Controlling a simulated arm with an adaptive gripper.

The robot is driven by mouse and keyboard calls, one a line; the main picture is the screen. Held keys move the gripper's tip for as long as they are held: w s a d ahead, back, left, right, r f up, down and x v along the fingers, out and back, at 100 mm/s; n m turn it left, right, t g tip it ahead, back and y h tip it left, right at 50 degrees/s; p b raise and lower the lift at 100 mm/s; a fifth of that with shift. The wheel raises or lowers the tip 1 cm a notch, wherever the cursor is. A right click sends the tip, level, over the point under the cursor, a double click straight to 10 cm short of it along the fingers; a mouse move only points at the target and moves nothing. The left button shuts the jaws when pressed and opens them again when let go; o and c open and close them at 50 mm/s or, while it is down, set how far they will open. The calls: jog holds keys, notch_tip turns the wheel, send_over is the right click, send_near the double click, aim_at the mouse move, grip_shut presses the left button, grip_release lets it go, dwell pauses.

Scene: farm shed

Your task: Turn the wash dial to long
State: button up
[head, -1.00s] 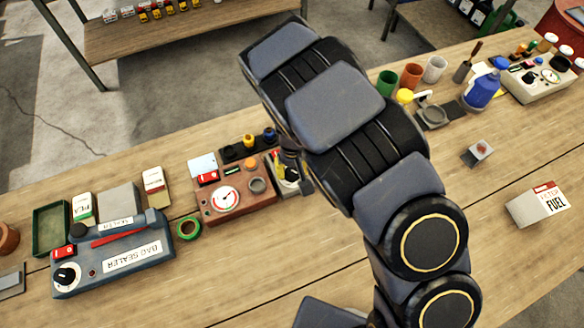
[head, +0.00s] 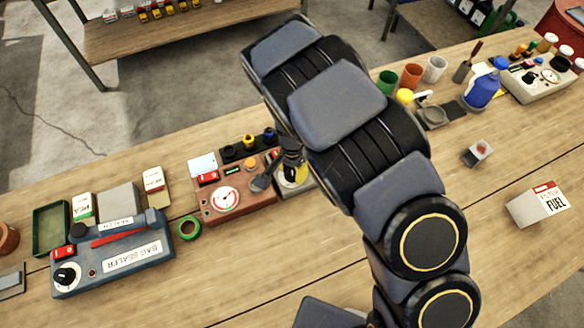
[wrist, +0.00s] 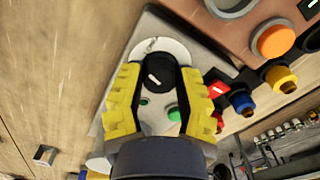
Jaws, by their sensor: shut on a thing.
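A black dial (wrist: 160,72) with a white pointer mark sits on a pale round plate (wrist: 165,46) on a light grey panel (wrist: 118,97) in the wrist view. My gripper (wrist: 161,78) is shut on the dial, one yellow finger on each side of it. The pointer slants toward the upper left in that view. I cannot read any setting marks around the dial. In the head view my gripper (head: 283,174) is low at the right end of the red-brown box, and my arm hides most of the light panel (head: 303,187).
The red-brown box (head: 238,205) with a gauge stands left of the panel. Coloured knobs (head: 249,142) line its back. Green tape (head: 188,228) and a blue bag sealer (head: 115,258) lie further left. Cups and a blue jug (head: 482,91) stand right. The front bench is largely clear.

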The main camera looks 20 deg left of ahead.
aim_at(292, 171)
jog(key=shift+m, duration=1.5)
jog(key=shift+f, duration=0.1)
grip_shut()
jog(key=o, duration=1.2)
grip_release()
jog(key=shift+c, duration=0.2)
notch_tip(292, 171, up, 12)
